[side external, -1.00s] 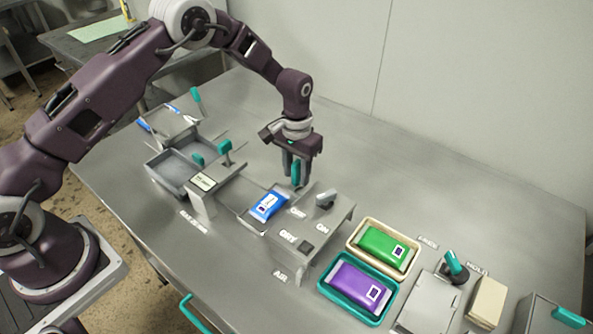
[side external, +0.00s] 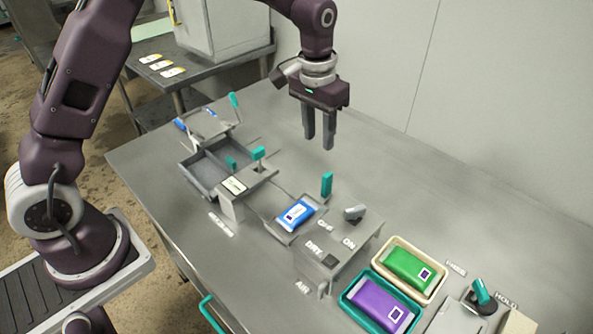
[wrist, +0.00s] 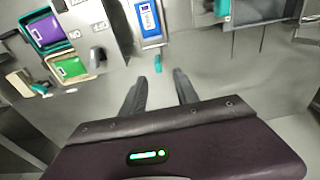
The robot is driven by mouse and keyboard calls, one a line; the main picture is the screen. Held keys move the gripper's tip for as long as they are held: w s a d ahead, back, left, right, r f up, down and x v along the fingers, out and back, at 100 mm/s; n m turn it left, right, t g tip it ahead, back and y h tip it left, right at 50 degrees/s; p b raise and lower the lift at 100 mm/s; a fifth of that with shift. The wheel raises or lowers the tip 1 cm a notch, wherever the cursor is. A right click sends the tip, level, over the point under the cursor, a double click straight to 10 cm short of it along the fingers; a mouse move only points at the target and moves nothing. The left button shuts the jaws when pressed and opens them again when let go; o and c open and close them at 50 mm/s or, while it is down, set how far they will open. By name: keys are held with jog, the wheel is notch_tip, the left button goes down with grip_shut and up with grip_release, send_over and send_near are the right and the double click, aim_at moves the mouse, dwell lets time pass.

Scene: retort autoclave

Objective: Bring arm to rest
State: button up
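My gripper (side external: 319,138) hangs above the steel table, fingers pointing down, apart from everything. Its two fingers stand apart with nothing between them; it also shows in the wrist view (wrist: 160,80). Below and in front of it is an upright teal handle (side external: 327,184) beside a tray holding a blue pouch (side external: 297,215). In the wrist view the blue pouch (wrist: 149,20) and the teal handle (wrist: 158,63) lie ahead of the fingertips.
A green pouch (side external: 408,270) lies in a cream tray and a purple pouch (side external: 378,303) in a teal tray. A grey box marked DRY (side external: 335,258) stands beside them. An open grey bin (side external: 205,172) is at the left. The table's back right is clear.

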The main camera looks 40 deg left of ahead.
jog(key=s+a+r+t, duration=0.2)
jog(key=s+r, duration=0.7)
jog(key=r, duration=0.2)
jog(key=s+a+r+t, duration=0.1)
jog(key=s+r+t, duration=0.1)
jog(key=s, duration=1.9)
jog(key=shift+s+a+r+t, duration=0.2)
jog(key=shift+s+r+t, duration=0.1)
jog(key=shift+s+r, duration=0.1)
